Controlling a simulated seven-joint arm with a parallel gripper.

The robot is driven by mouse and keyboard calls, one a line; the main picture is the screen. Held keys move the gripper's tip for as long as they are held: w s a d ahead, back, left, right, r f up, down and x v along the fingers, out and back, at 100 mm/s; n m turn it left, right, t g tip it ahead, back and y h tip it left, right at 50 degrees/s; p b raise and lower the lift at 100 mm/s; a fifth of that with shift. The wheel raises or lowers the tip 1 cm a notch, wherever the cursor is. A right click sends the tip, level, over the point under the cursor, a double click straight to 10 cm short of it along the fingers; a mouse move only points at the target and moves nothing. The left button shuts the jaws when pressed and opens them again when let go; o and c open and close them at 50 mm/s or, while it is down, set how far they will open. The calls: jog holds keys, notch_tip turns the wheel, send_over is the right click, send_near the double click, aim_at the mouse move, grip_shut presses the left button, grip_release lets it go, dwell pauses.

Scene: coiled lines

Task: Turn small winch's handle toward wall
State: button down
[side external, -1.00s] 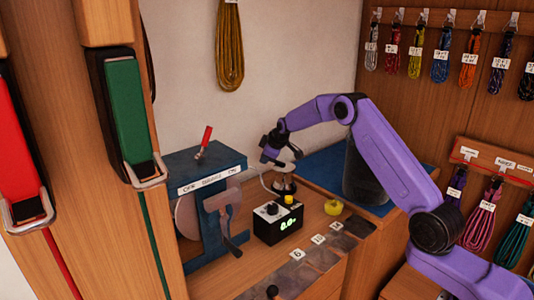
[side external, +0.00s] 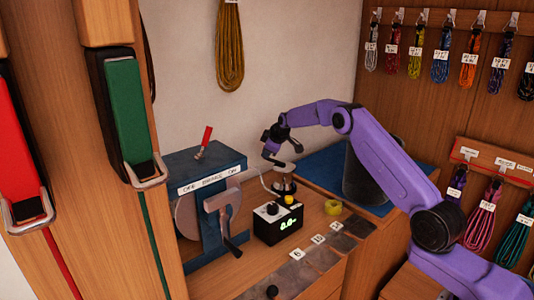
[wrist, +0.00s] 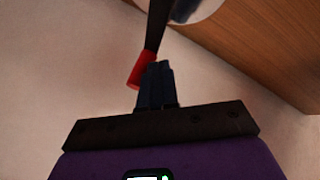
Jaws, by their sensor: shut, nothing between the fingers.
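A black handle (wrist: 157,28) with a red end reaches down from there.
A blue winch stand (side external: 208,163) with a red-topped brake lever (side external: 205,138) and a hanging crank (side external: 226,222) stands left. A black control box (side external: 277,224) and a yellow ring (side external: 333,207) sit in front. The pale wall (side external: 295,60) is behind.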

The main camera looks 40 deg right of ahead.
jog(key=shift+w+d, duration=0.4)
jog(key=shift+d, duration=0.2)
